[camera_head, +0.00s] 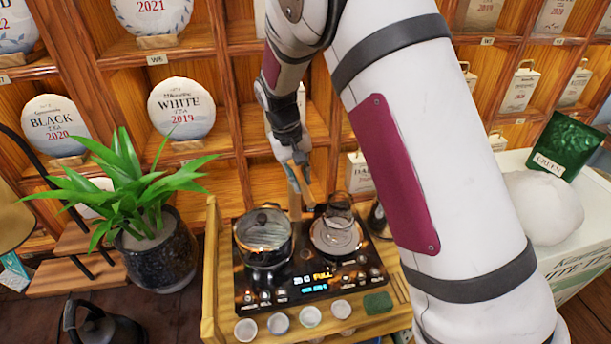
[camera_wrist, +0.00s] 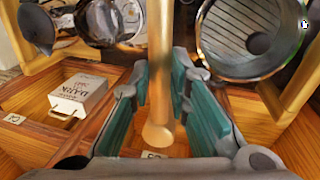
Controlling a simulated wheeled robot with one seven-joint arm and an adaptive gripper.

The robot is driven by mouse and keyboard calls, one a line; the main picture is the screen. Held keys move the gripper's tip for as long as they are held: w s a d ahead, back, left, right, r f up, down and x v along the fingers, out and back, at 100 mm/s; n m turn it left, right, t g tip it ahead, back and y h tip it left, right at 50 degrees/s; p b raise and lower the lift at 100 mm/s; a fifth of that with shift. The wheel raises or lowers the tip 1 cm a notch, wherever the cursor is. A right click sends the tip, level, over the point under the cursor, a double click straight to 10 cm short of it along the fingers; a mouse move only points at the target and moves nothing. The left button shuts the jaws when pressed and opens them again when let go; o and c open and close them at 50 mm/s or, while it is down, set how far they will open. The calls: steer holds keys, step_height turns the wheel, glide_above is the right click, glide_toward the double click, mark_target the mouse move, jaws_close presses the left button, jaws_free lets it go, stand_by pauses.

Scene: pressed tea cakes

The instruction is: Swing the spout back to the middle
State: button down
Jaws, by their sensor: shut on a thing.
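The spout (camera_wrist: 160,75) is a bronze-coloured tube with a rounded end. In the wrist view it runs between the teal pads of my gripper (camera_wrist: 165,105), which is shut on it. In the head view my gripper (camera_head: 301,178) is at the back of the black tea stove (camera_head: 312,268), near the gap between the two vessels. Little of the spout shows there, and its exact angle is hard to tell.
A lidded pot (camera_head: 263,240) stands on the stove's left and a glass vessel (camera_head: 337,230) on its right. Several small cups (camera_head: 279,323) line the front, beside a green sponge (camera_head: 378,303). A potted plant (camera_head: 160,250) stands left. Shelves with tea cakes rise behind.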

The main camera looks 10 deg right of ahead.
steer(key=shift+a+m, duration=0.3)
steer(key=shift+m, duration=0.1)
steer(key=c, duration=1.5)
jaws_free()
steer(key=shift+r, duration=0.1)
steer(key=r, duration=0.4)
steer(key=a+r, duration=0.1)
steer(key=r, duration=0.2)
steer(key=a+r, duration=0.1)
steer(key=r, duration=0.3)
steer(key=shift+a+r, duration=0.2)
steer(key=shift+r, duration=0.1)
